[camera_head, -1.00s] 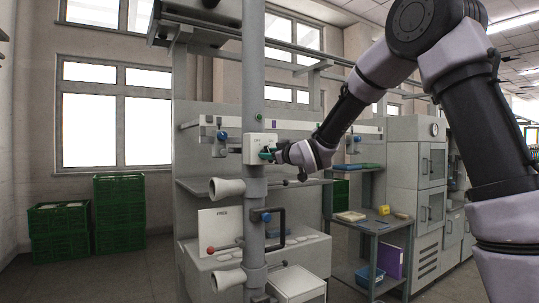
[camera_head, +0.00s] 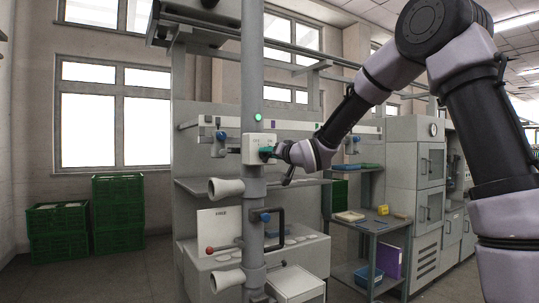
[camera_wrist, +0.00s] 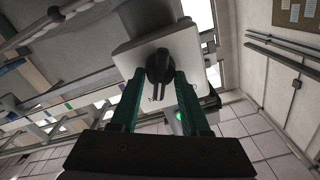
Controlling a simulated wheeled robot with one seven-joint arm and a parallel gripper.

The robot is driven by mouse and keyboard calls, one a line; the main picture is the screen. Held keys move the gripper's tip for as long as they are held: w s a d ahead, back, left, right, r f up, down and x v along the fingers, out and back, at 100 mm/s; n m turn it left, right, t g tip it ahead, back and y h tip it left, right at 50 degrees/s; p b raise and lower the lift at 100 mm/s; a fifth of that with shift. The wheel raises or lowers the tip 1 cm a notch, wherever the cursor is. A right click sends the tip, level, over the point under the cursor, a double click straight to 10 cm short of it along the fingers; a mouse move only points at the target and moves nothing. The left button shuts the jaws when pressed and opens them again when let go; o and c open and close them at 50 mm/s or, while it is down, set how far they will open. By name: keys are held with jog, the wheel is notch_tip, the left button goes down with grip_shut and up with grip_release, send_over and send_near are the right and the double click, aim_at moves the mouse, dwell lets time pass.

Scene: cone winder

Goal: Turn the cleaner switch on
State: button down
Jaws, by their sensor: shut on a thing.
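The cleaner switch box (camera_head: 252,141) is a pale box on the grey vertical column in the head view. A green lamp (camera_head: 258,117) is lit just above it. In the wrist view the box (camera_wrist: 195,48) carries a black rotary knob (camera_wrist: 160,60). My gripper (camera_head: 268,153) is at the front of the box. In the wrist view the two teal fingers of my gripper (camera_wrist: 161,76) are shut on the knob, one on each side. A green glow (camera_wrist: 180,120) shows behind the right finger.
Below the switch, two pale cones (camera_head: 226,187) stick out from the column. A black bracket (camera_head: 281,222) stands beside it. A shelf cart (camera_head: 372,228) is to the right, and green crates (camera_head: 118,215) stand at the left. The floor between crates and machine is clear.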

jog(key=shift+m, duration=0.6)
jog(key=shift+c, duration=1.9)
grip_release()
jog(key=v, duration=1)
jog(key=shift+s+d, duration=0.3)
jog(key=shift+d, duration=0.1)
